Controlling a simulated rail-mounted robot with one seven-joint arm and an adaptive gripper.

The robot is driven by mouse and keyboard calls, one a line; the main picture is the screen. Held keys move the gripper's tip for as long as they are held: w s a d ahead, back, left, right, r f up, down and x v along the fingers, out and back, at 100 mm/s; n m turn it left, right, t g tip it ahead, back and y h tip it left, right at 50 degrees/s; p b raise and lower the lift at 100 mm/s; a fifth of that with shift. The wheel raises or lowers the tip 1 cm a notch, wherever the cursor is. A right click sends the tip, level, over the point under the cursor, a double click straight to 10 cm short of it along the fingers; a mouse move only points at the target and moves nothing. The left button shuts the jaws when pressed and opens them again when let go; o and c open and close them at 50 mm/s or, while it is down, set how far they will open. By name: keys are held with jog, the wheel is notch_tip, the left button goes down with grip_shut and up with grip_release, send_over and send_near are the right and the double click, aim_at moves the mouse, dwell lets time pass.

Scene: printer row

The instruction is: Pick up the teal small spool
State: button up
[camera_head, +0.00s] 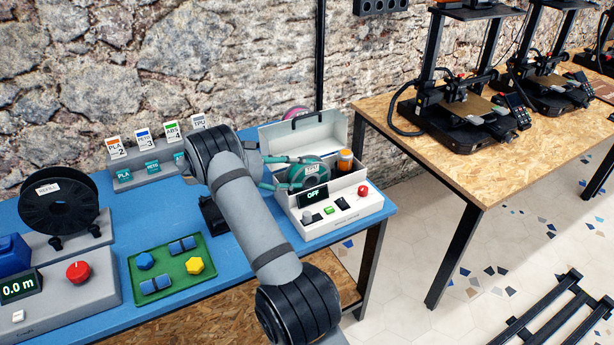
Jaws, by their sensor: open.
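The teal small spool (316,176) appears at the opening of a light grey machine with a raised lid (318,131), on the right end of the blue table. It has a label on its face. My gripper (296,173) reaches in from the left with its fingers apart, one above the other in the picture, at the spool's left side. The fingers are a similar teal, so I cannot tell whether they touch the spool. Whether the spool rests on the machine or is clear of it is also hard to see.
The machine's front has an OFF display (313,194) and a red knob (363,190). An orange-capped bottle (345,158) stands close right of the spool. A green tray (186,287), a black spool (58,204) and a label rack (136,176) stand left. Printers (459,112) occupy another table.

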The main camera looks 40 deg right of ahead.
aim_at(309, 170)
jog(key=p+x, duration=0.2)
jog(key=x, duration=0.3)
jog(key=shift+s+d+f, duration=0.1)
jog(key=shift+f, duration=0.1)
jog(key=c, duration=0.4)
jog(key=c, duration=0.7)
jog(key=shift+c, duration=0.7)
